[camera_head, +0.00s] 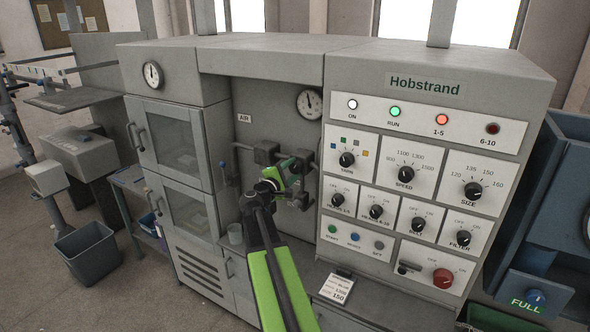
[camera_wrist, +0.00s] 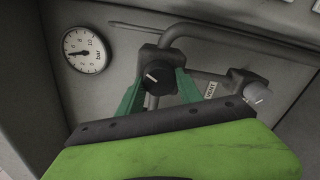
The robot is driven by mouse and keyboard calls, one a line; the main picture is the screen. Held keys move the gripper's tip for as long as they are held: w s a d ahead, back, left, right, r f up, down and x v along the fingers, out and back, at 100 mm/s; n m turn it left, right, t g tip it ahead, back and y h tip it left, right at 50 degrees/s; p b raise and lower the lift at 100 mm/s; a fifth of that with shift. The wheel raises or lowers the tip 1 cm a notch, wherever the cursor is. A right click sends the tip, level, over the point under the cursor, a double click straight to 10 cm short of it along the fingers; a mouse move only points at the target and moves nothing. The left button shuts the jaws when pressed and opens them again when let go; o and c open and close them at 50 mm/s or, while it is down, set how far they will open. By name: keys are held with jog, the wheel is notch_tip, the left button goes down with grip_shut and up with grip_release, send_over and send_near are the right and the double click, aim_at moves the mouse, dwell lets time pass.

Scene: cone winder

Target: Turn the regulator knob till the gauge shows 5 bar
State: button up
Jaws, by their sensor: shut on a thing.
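The regulator knob (camera_wrist: 158,78) is dark and round with a white mark, in the middle of the wrist view. My gripper (camera_wrist: 158,92) has its green fingers on either side of it and is shut on it. In the head view my gripper (camera_head: 287,174) reaches the pipework under the gauge, and the knob there is mostly hidden. The gauge (camera_head: 310,104) is round and white; its needle points nearly straight up. In the wrist view the gauge (camera_wrist: 85,50) appears turned on its side. Its needle points left, near the middle of the scale, around 4 to 5; I cannot read it exactly.
A grey knob (camera_wrist: 258,95) by a VENT label (camera_wrist: 211,89) sits right of my gripper. Pipes run close by. The control panel (camera_head: 425,130) stands out on the right, the cabinet doors (camera_head: 180,140) on the left. A cup (camera_head: 235,234) stands below.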

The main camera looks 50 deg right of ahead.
jog(key=shift+w+a, duration=0.1)
jog(key=shift+w, duration=0.05)
dwell(0.7)
jog(key=o, duration=1.4)
jog(key=shift+a, duration=0.15)
jog(key=shift+c, duration=0.2)
jog(key=v, duration=1.7)
